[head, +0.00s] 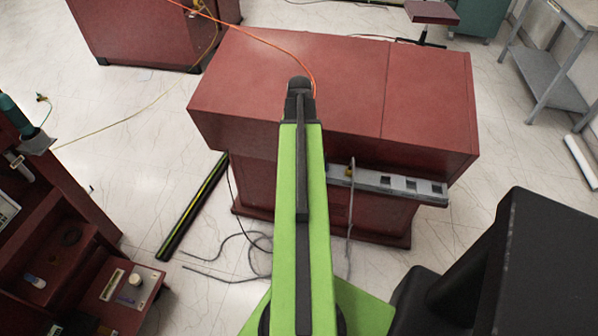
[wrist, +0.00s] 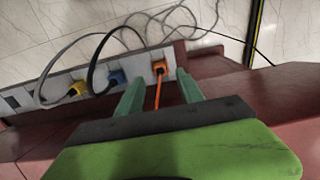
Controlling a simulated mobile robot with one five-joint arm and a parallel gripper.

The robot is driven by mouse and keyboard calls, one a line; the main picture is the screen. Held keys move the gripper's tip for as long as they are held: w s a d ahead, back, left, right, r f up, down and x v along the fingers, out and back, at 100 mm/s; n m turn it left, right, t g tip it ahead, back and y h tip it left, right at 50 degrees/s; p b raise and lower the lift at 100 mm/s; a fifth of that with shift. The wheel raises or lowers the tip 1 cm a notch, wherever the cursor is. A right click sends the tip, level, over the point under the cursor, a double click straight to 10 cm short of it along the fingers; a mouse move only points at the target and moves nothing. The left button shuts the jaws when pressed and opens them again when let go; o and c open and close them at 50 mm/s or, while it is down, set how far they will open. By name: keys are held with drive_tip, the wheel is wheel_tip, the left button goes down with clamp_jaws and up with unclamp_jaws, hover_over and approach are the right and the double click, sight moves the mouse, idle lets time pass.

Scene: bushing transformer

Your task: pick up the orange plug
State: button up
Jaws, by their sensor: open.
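The orange plug (wrist: 159,68) sits in the grey outlet strip (wrist: 55,88) in the wrist view, at the strip's right end. Its orange cord (wrist: 157,95) runs down from it toward my gripper. My gripper (wrist: 159,77) is open, with one green finger on each side of the cord in the picture. The plug shows between and a little beyond the fingertips; I cannot tell how far beyond. In the head view my green arm hides the plug and the fingers. The orange cord (head: 270,42) shows there, crossing the red cabinet top.
The strip (head: 400,186) is on the side of a red cabinet (head: 425,90). Grey cables (head: 225,265) lie on the floor near a dark pole (head: 193,207).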

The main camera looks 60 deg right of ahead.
wheel_tip(320, 180, down, 5)
drive_tip(key=b, duration=0.5)
drive_tip(key=shift+f, duration=0.2)
drive_tip(key=shift+r, duration=0.2)
drive_tip(key=shift+c, duration=0.4)
clamp_jaws()
